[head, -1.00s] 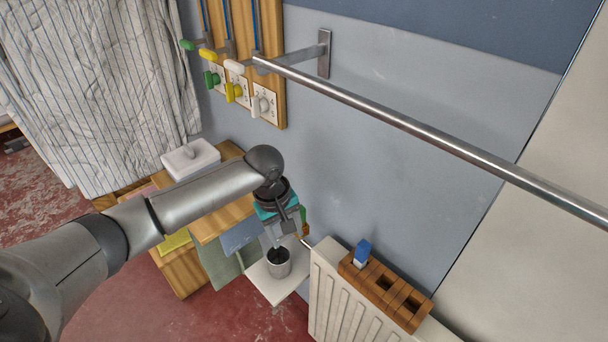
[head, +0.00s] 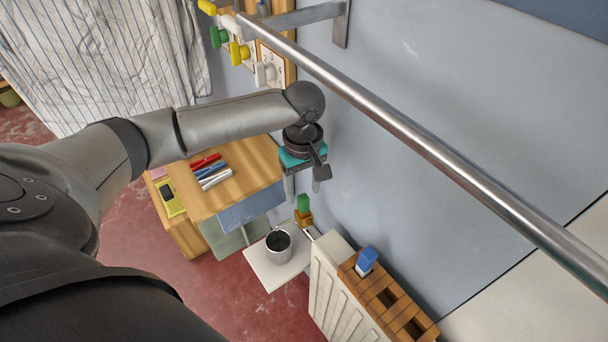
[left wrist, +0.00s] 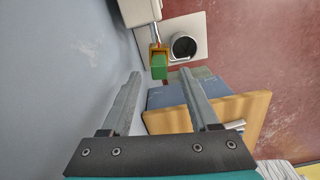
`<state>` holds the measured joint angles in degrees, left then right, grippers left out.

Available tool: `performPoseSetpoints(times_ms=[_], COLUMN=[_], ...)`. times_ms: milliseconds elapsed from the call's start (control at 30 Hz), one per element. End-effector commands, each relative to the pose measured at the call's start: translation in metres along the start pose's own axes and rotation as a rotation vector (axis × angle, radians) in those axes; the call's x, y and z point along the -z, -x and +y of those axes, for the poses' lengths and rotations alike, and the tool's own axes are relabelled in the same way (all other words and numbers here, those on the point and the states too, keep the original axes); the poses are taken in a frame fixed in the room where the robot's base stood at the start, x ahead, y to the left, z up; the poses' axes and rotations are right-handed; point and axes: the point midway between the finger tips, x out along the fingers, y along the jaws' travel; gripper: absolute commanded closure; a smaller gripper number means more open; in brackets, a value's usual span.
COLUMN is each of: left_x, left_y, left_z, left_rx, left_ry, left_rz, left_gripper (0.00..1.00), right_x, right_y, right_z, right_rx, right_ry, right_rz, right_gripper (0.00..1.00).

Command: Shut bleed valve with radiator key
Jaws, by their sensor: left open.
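I take these for the key and the bleed valve, but cannot tell whether the valve is shut. My left gripper (head: 304,188) is open and empty, above the green handle and apart from it. In the left wrist view the green handle (left wrist: 159,68) shows between and beyond the two fingertips. A blue-topped piece (head: 366,258) stands in a wooden rack (head: 387,298) on the radiator. My right gripper is not in view.
A metal cup (head: 279,246) stands on a white shelf (head: 270,272) beside the valve. A long metal rail (head: 430,145) crosses above the radiator. A wooden cabinet (head: 250,172) with several pens is at the left. Coloured knobs (head: 239,52) sit on the wall behind.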

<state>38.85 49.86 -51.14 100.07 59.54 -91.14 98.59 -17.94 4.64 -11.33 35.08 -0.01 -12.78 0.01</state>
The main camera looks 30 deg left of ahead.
Motion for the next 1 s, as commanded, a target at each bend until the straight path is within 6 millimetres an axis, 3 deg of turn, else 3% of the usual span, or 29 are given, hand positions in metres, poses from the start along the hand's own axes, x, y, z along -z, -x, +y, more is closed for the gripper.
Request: performPoseSetpoints(times_ms=[100,300,733,1000], left_x=[0.000,0.000,0.000,0.000], left_y=[-0.025,-0.049,-0.056,-0.056], left_z=[0.000,0.000,0.000,0.000], left_rx=[0.001,0.000,-0.001,-0.001], left_ry=[0.000,0.001,0.000,0.000], left_rz=[-0.001,0.001,0.001,0.000], left_gripper=[0.39,0.39,0.39,0.69], right_x=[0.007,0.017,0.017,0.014], right_y=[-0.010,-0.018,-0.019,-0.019], right_z=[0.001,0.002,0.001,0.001], right_rx=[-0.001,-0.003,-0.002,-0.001], right_ry=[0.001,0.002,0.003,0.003], right_rz=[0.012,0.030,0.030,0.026], right_gripper=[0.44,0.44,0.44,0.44])
